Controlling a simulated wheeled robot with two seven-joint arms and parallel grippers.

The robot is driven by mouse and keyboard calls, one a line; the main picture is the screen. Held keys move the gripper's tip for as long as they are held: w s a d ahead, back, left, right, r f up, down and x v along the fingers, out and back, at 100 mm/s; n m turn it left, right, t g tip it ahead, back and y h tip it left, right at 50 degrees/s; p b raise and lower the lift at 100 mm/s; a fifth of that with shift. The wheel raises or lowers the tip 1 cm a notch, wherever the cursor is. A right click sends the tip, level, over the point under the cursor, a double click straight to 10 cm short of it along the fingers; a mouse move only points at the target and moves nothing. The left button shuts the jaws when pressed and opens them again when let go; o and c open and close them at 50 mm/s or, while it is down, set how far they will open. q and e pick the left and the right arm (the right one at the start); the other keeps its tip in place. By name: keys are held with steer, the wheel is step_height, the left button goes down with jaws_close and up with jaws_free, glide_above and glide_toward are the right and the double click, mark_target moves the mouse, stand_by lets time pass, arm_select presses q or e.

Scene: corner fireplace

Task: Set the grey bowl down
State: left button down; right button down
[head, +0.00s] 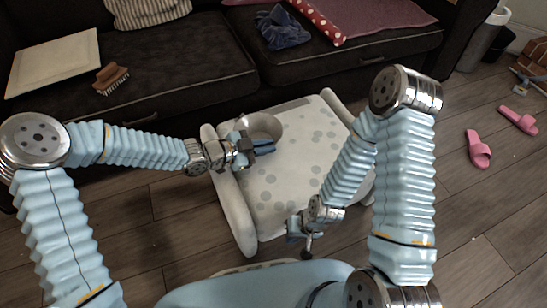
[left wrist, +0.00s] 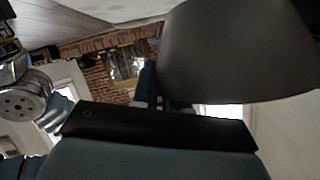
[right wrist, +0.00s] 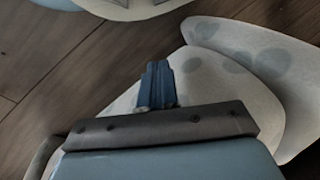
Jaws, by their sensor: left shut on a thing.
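The grey bowl (head: 264,124) is at the far left part of a white, grey-spotted padded piece (head: 290,180) in the head view. My left gripper (head: 262,146) is shut on the bowl's near side. In the left wrist view the bowl (left wrist: 235,50) looms large and dark beyond the fingers (left wrist: 158,88), hiding part of them. I cannot tell whether the bowl touches the padded surface. My right gripper (head: 303,236) is low over the near edge of the padded piece. In the right wrist view its fingers (right wrist: 158,84) are together, with nothing visible between them.
A dark sofa (head: 190,60) stands behind, holding a brush (head: 111,78), a pale board (head: 55,62), a blue cloth (head: 282,28) and cushions. Pink slippers (head: 478,149) lie on the wooden floor at right. The middle of the padded piece is clear.

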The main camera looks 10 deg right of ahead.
arm_select(q)
steer(key=d+f, duration=0.1)
steer(key=w+d+f, duration=0.1)
steer(key=shift+d+f, duration=0.1)
steer(key=shift+f, duration=0.25)
steer(key=shift+w+d+f+b, duration=0.15)
steer(key=shift+f+b, duration=0.35)
steer(key=shift+f, duration=1.2)
steer(key=shift+f, duration=0.2)
steer(key=c, duration=1.1)
jaws_free()
steer(key=shift+r, duration=0.1)
steer(key=shift+r, duration=0.15)
steer(key=p+v, duration=0.1)
steer(key=v, duration=1.1)
steer(key=shift+p, duration=0.4)
